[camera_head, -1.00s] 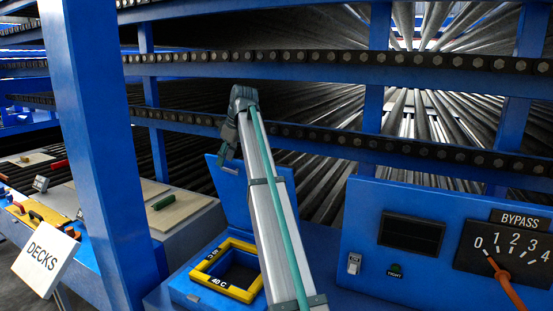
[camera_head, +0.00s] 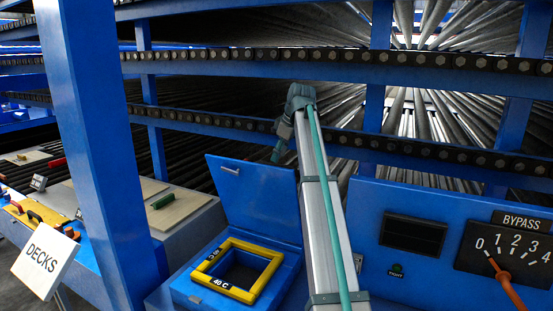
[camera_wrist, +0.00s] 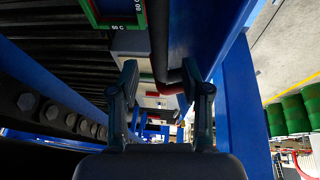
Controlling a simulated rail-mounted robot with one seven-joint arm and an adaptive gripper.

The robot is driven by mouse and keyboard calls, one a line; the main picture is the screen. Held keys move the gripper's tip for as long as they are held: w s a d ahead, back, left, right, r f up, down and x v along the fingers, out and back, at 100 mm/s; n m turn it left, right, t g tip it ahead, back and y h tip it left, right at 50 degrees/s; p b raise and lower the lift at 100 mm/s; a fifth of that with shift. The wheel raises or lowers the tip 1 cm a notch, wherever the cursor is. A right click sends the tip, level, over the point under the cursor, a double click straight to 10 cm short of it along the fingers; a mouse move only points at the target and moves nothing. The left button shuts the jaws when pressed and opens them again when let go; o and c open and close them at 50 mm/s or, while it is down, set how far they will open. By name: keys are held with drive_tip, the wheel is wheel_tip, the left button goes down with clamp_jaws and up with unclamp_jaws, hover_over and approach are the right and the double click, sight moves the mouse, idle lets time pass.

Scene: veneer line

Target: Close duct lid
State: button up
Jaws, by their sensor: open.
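The duct lid (camera_head: 255,200) is a blue panel with a small pale handle plate near its upper left. It stands raised, leaning back, behind the opening of a blue duct box (camera_head: 190,294). A yellow frame (camera_head: 272,272) marked 40 C rims the dark square opening, which is uncovered. My gripper (camera_head: 280,150) hangs at the end of my arm, just above the lid's upper right part in the picture; I cannot tell its distance from the lid. In the wrist view my gripper (camera_wrist: 161,75) has its two fingers apart, with nothing clearly held.
A blue panel with a BYPASS dial (camera_head: 510,248) stands at the right. A blue post (camera_head: 95,150) and a DECKS sign (camera_head: 46,262) stand at the left. Roller decks (camera_head: 330,68) fill the back. The wrist view shows a dark bent pipe (camera_wrist: 158,40) and green drums (camera_wrist: 290,115).

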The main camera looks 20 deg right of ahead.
drive_tip(key=shift+p+x, duration=0.5)
drive_tip(key=shift+x, duration=1.55)
drive_tip(key=shift+r, duration=0.1)
clamp_jaws()
